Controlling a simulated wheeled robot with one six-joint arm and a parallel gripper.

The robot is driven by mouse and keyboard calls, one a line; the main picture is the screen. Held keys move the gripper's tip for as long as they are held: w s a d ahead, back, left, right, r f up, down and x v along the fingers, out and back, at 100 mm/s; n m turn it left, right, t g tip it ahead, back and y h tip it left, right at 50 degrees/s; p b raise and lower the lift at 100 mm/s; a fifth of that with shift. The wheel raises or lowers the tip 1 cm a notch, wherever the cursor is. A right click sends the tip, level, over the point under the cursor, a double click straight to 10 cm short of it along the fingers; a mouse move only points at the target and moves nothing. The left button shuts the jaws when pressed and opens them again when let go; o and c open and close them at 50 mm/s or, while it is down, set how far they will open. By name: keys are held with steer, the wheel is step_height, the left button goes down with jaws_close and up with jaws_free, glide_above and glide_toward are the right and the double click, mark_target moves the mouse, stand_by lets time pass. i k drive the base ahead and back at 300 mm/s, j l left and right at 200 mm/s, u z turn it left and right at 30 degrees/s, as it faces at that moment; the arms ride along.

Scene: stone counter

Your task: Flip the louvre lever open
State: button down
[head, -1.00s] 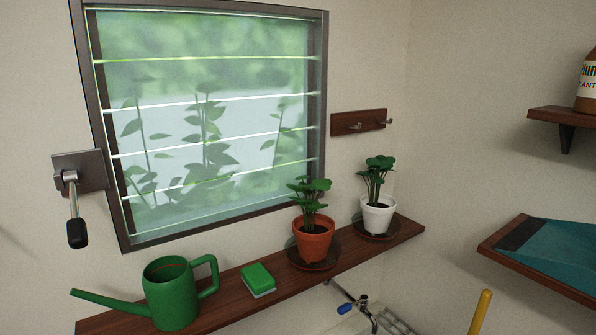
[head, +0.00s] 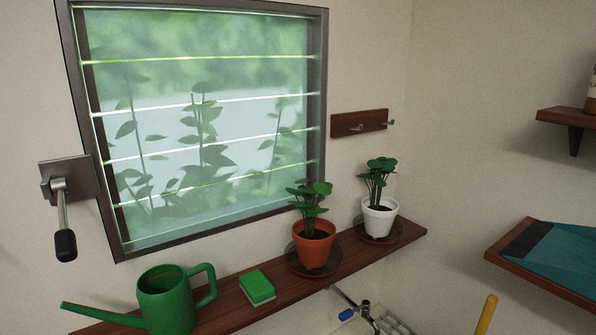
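The louvre lever (head: 64,222) is a metal rod with a black grip at its lower end. It hangs down from a grey metal plate (head: 72,179) on the wall, left of the window frame. The louvre window (head: 205,125) has several horizontal glass slats, which look flat and closed, with blurred green plants behind them. My gripper is not in the head view, so I cannot see whether it is open or shut.
Below the window a wooden shelf (head: 340,271) carries a green watering can (head: 167,301), a green sponge (head: 257,287), a terracotta pot (head: 314,251) and a white pot (head: 379,219). A hook rack (head: 360,122) hangs to the right. The wall around the lever is clear.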

mark_target(65, 240)
steer(key=k+j, duration=0.1)
steer(key=k, duration=0.2)
steer(key=u, duration=1.45)
